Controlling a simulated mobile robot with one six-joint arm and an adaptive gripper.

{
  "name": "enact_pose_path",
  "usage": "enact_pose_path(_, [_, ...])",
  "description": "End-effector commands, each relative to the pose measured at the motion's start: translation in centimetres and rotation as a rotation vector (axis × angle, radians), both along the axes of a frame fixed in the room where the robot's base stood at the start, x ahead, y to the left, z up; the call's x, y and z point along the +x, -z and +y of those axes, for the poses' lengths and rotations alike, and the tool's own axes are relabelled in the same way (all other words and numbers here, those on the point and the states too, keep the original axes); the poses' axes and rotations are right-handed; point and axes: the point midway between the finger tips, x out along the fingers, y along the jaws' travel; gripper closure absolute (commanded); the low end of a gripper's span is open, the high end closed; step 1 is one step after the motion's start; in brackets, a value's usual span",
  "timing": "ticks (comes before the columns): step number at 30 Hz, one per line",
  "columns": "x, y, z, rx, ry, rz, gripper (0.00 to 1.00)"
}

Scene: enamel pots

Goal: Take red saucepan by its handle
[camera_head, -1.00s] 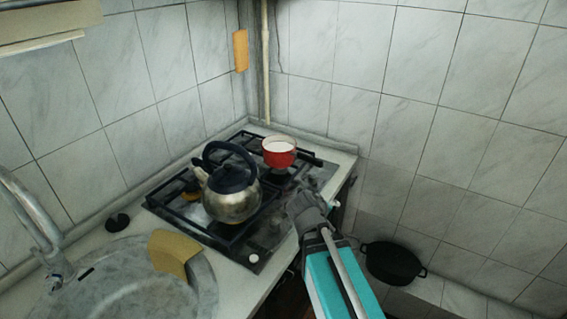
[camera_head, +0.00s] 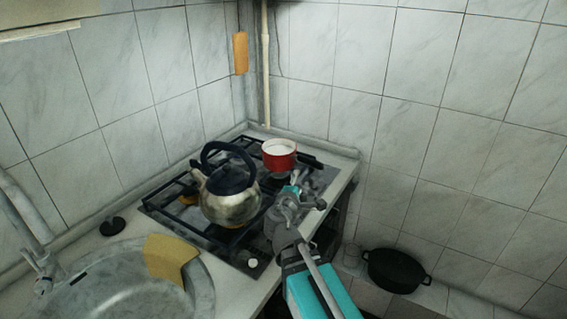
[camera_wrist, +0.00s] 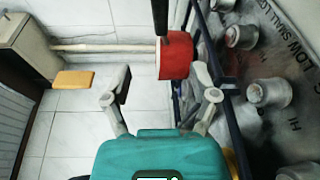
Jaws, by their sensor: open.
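The red saucepan (camera_head: 279,158) stands at the back right of the stove, with a white interior. In the wrist view the red saucepan (camera_wrist: 174,58) appears ahead of the fingers, near the right fingertip, with a dark handle (camera_wrist: 160,16) running to the top edge. My gripper (camera_head: 303,197) is over the stove's front right side, short of the saucepan. In the wrist view my gripper (camera_wrist: 161,82) has its two fingers spread with nothing between them. The handle is hard to make out in the head view.
A steel kettle (camera_head: 230,203) with a dark handle stands left of my gripper on the stove grate. Stove knobs (camera_wrist: 242,37) lie close on the right in the wrist view. A sink (camera_head: 125,285) is at front left. A black pot (camera_head: 394,272) sits low at right.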

Motion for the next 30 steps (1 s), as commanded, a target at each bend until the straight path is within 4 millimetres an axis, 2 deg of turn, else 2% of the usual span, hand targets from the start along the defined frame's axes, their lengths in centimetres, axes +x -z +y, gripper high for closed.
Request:
enact_pose_path(8, [0.8,0.1,-0.3,0.001,0.002,0.0,0.24])
enact_pose_path(21, [6.4,0.6,-2.5,0.002,0.002,0.001,0.24])
enact_pose_path(25, [7.5,0.7,-3.1,0.002,0.003,0.001,0.24])
enact_pose_path(30, [8.0,0.7,-3.3,0.002,0.001,0.001,0.24])
